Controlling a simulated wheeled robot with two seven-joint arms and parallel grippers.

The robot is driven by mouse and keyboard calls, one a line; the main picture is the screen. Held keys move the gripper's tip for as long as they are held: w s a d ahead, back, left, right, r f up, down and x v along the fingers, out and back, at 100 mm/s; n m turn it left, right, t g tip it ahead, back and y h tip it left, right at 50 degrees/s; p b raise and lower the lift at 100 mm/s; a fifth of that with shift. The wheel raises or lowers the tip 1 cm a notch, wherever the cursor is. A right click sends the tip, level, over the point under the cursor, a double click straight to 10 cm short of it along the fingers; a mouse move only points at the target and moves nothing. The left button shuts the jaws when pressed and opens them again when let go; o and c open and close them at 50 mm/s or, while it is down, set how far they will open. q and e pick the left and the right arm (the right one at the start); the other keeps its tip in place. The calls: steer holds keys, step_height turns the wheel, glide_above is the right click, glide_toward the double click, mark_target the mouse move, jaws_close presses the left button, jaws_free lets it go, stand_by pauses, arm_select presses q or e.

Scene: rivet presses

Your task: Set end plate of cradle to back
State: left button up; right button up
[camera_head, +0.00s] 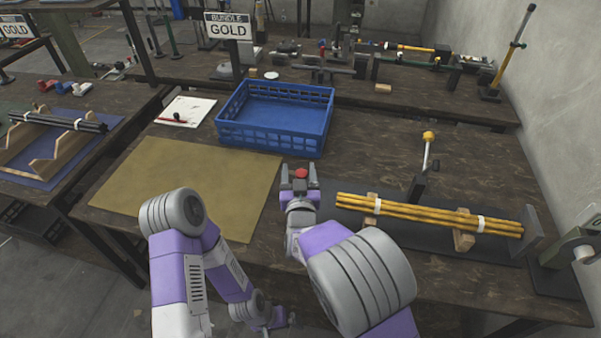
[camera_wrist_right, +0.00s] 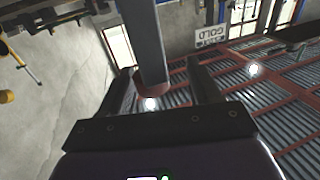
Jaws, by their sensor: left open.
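A cradle (camera_head: 465,241) with wooden supports carries a bundle of yellow rods (camera_head: 430,214) with white bands, on a dark mat on the bench. A grey end plate (camera_head: 534,232) stands upright at the right end of the rods. My right gripper (camera_head: 300,172) is left of the cradle, with a red round top between its fingers. In the right wrist view its fingers (camera_wrist_right: 160,90) are spread, and a grey post (camera_wrist_right: 145,40) shows between them with a gap on the right; I cannot tell if they touch. My left gripper (camera_head: 280,319) is open, low at the bench's front edge.
A blue crate (camera_head: 275,145) stands behind my right gripper, next to a tan mat (camera_head: 130,186). A yellow-knobbed lever (camera_head: 427,155) rises behind the rods. A grey press (camera_head: 575,255) stands at the right edge. A second cradle with dark rods (camera_head: 60,122) is on the left bench.

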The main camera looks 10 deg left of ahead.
steer(key=shift+d, duration=0.1)
steer(key=s+d+p, duration=0.1)
steer(key=s, duration=0.6)
steer(key=shift+s+d, duration=0.15)
steer(key=shift+s, duration=0.1)
steer(key=shift+r, duration=0.1)
